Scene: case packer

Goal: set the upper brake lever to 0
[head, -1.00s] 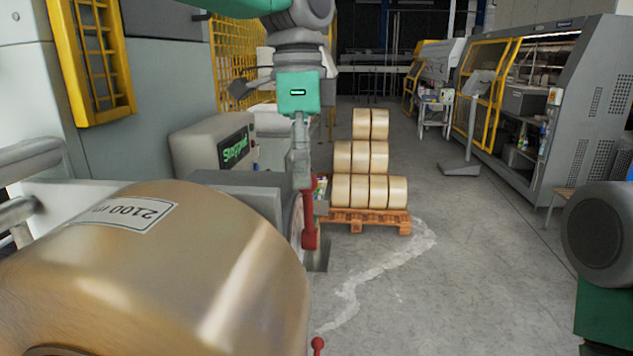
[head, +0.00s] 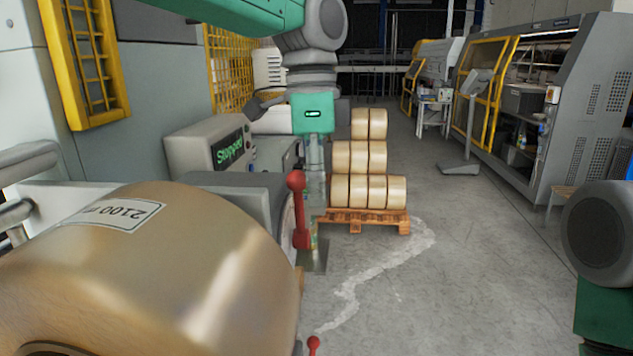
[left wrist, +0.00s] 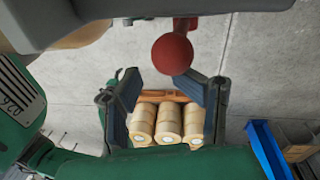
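The upper brake lever (head: 300,215) is red with a ball knob on top. It stands nearly upright at the right side of the reel holder in the head view. Its ball (left wrist: 172,54) shows in the left wrist view, just beyond the space between my left fingers. My left gripper (head: 315,190) points down just right of the lever, partly overlapped by it. In the left wrist view the left gripper (left wrist: 168,95) has its fingers spread with nothing between them. A second red lever knob (head: 313,343) shows low at the bottom edge. My right gripper is out of view.
A large tan tape roll (head: 150,270) marked 2100 m fills the lower left. A grey box with a green "Stopped" display (head: 228,148) stands behind it. A pallet (head: 365,219) of rolls stands beyond.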

